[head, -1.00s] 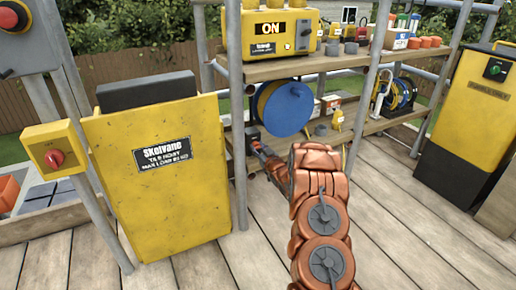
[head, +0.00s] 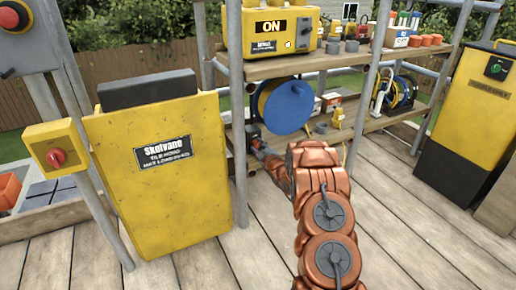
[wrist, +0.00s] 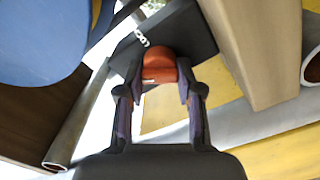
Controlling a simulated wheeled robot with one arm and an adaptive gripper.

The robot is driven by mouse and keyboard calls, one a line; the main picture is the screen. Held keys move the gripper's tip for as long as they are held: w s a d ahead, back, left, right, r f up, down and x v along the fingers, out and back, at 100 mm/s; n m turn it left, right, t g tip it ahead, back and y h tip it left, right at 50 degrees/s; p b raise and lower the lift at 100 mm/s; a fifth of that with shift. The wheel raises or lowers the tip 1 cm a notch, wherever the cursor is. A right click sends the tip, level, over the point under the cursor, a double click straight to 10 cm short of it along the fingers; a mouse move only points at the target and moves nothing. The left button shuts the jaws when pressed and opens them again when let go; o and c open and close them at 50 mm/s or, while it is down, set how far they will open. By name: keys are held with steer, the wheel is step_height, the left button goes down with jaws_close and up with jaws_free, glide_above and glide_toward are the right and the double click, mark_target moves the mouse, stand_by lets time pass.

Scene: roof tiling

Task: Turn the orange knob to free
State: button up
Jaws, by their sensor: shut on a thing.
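The orange knob (wrist: 160,66) shows in the wrist view, a rounded piece with a pale line across its lower face. It sits against a dark grey part (wrist: 185,35) with a small white marking beside it, too blurred to read. My gripper (wrist: 160,88) has one finger on each side of the knob and is shut on it. In the head view my gripper (head: 252,138) is small, low beside the shelf post and below the blue reel; the knob cannot be made out there.
The blue reel (head: 287,106) hangs close above my gripper. A grey shelf post (head: 238,140) and the yellow hoist panel (head: 165,205) stand to its left. A tan board (wrist: 258,50) is close on the right in the wrist view. Open decking (head: 400,235) lies at right.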

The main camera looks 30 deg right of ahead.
steer(key=n+b, duration=0.1)
steer(key=n, duration=0.1)
steer(key=n+b, duration=0.1)
steer(key=n, duration=0.1)
steer(key=shift+f+b, duration=0.25)
steer(key=shift+b, duration=0.1)
steer(key=shift+r+n+b, duration=0.1)
steer(key=shift+n+b, duration=0.75)
steer(key=shift+n, duration=0.45)
steer(key=o, duration=1.1)
steer(key=shift+o, duration=0.2)
steer(key=shift+s, duration=0.1)
steer(key=s+a, duration=0.1)
steer(key=s, duration=1)
steer(key=shift+s, duration=0.4)
